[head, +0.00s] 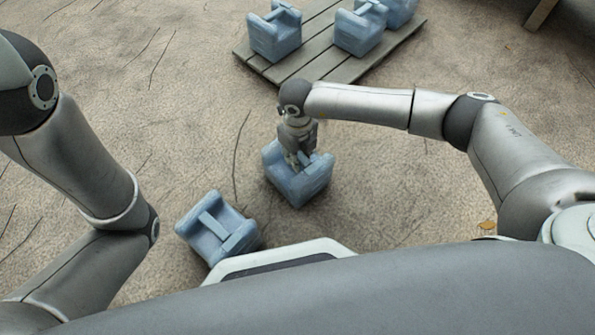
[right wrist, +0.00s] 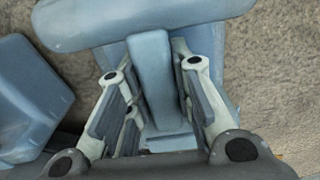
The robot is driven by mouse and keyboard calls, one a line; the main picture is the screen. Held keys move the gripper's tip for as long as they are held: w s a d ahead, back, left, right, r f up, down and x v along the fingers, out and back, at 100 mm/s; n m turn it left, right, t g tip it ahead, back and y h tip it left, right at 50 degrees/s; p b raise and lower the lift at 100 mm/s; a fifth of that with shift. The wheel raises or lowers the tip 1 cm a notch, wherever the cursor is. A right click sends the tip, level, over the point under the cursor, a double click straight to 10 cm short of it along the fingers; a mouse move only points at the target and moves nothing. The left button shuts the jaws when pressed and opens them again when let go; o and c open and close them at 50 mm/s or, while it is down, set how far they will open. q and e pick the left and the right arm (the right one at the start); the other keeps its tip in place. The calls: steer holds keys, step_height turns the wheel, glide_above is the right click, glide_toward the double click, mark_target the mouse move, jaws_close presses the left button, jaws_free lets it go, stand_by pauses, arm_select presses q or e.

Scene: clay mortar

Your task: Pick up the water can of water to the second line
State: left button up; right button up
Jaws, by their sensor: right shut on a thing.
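A blue-grey water can (head: 311,186) with a bar handle is at the middle of the head view. My right gripper (head: 298,158) comes down onto it from above and is shut on its handle. In the right wrist view the fingers stand on both sides of the handle (right wrist: 152,65). I cannot tell whether the can rests on the ground or is just off it. A second blue can (head: 214,228) lies to its lower left, close to my base; it also shows in the right wrist view (right wrist: 28,98). My left gripper is out of the picture; only its arm shows.
A grey plank pallet (head: 290,70) at the top holds several similar blue cans, such as one at its left (head: 275,34). The ground is bare, cracked earth, with free room left of the pallet. A dark wooden structure (head: 541,12) stands at the top right.

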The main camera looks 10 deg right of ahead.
jaws_close()
steer(key=shift+w+a+r, duration=0.1)
steer(key=shift+w+r, duration=0.05)
steer(key=shift+r, duration=0.1)
